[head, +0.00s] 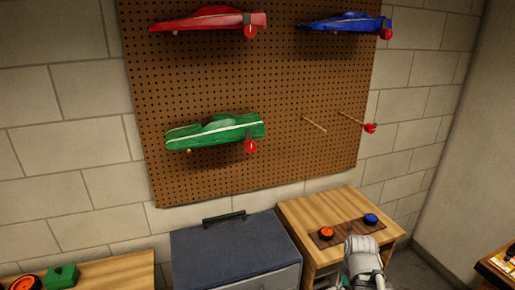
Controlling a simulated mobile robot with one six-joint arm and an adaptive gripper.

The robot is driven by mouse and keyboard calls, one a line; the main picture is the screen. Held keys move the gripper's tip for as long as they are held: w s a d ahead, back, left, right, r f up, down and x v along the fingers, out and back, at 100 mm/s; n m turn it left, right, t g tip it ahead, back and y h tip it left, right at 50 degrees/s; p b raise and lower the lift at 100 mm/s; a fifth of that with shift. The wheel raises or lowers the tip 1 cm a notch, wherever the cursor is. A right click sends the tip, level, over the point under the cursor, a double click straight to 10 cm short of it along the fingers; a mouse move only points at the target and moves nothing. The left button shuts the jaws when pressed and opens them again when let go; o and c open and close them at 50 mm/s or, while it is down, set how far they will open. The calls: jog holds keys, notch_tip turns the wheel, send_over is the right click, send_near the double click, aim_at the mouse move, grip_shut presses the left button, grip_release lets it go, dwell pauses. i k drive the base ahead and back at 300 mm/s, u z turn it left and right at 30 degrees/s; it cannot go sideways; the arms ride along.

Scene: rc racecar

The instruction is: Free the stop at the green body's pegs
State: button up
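The green body (215,132), with a white stripe, hangs on the brown pegboard at the lower left. A small red stop (250,146) sits at its lower right end, in front of the body. A wooden peg tip (188,151) shows under its left end. The rest of its pegs is hidden. A grey part of my arm (362,262) rises at the bottom right, over the small wooden cabinet and well apart from the green body. No gripper fingers can be made out.
A red body (210,22) and a blue body (345,23) hang above, each with a red stop. A grey chest (235,250) and wooden cabinet (300,215) stand below.

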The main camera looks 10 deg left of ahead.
aim_at(250, 146)
jog(key=z, duration=0.05)
jog(key=k, duration=1.45)
jog(key=u, duration=0.95)
jog(key=i, duration=1)
jog(key=u, duration=0.05)
